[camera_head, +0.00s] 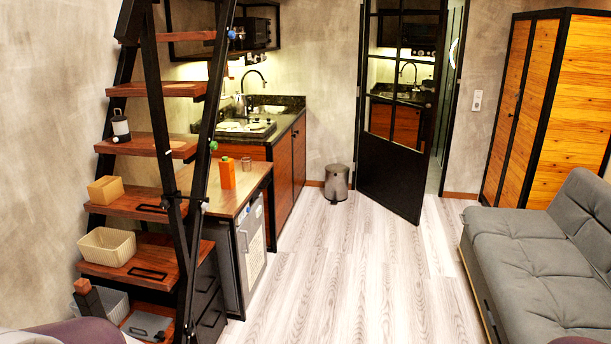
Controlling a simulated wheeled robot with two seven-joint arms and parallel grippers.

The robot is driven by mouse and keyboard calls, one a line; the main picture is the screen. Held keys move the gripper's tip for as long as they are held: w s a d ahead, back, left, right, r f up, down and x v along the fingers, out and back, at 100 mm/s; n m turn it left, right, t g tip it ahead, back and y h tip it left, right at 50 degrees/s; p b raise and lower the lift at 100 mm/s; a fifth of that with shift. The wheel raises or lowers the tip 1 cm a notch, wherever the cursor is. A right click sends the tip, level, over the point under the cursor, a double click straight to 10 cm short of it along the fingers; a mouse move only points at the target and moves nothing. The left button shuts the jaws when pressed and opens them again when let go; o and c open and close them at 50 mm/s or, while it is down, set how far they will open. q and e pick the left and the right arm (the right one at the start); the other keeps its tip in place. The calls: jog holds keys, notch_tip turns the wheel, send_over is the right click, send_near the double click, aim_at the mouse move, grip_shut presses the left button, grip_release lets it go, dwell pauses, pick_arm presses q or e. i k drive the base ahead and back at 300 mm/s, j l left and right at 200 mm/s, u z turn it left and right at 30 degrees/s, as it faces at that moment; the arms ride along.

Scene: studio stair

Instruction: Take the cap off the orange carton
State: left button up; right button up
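The orange carton (228,175) stands upright on the small wooden desk (246,183) behind the black stair rail. Neither of my grippers shows in the head view. Dark purple rounded shapes at the bottom left and bottom right edges may be parts of my arms.
The black-framed wooden stair (146,203) on the left carries a box (106,190), a basket (107,246) and a lantern-like object (121,127). A small brown cup (246,164) stands near the carton. A grey sofa (530,265) is right; the middle floor is clear.

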aim_at(227, 168)
jog(key=i+u, duration=0.1)
jog(key=i, duration=0.65)
jog(key=i+l, duration=0.15)
jog(key=i, duration=0.6)
jog(key=i+l+u, duration=0.15)
jog(key=i, duration=0.6)
jog(key=i+l+u, duration=0.15)
jog(key=i+u, duration=0.35)
jog(key=i+l+u, duration=0.25)
jog(key=u, duration=0.2)
jog(key=i+l+u, duration=0.35)
jog(key=u, duration=0.15)
jog(key=i+l+u, duration=0.2)
jog(key=l+u, duration=0.3)
jog(key=i+l+u, duration=0.2)
jog(key=i+l, duration=0.15)
jog(key=i+l+u, duration=0.2)
jog(key=l, duration=0.3)
jog(key=i, duration=0.1)
